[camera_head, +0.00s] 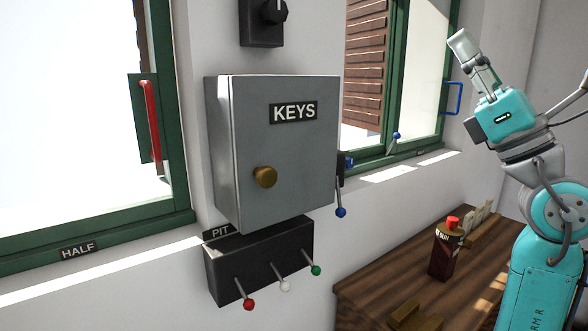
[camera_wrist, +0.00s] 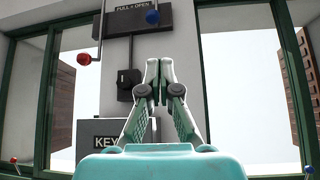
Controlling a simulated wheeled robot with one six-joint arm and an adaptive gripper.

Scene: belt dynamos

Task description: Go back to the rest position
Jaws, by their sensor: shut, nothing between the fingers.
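My gripper (camera_head: 464,45) is at the upper right of the head view, raised above the wooden table and pointing up and to the left. Its fingers are shut with nothing between them. In the wrist view my gripper (camera_wrist: 158,72) points up toward the wall, its fingertips together. It is apart from everything around it. The grey box labelled KEYS (camera_head: 285,150) hangs on the wall to the left of my gripper, its door closed; part of it shows in the wrist view (camera_wrist: 95,130), behind my gripper.
A dark box with red, white and green levers (camera_head: 260,262) sits below the key box. Green-framed windows (camera_head: 160,120) flank it, one with a red handle (camera_head: 151,120). A bottle with a red cap (camera_head: 446,250) stands on the wooden table (camera_head: 375,285). A PULL = OPEN sign (camera_wrist: 133,17) shows high on the wall.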

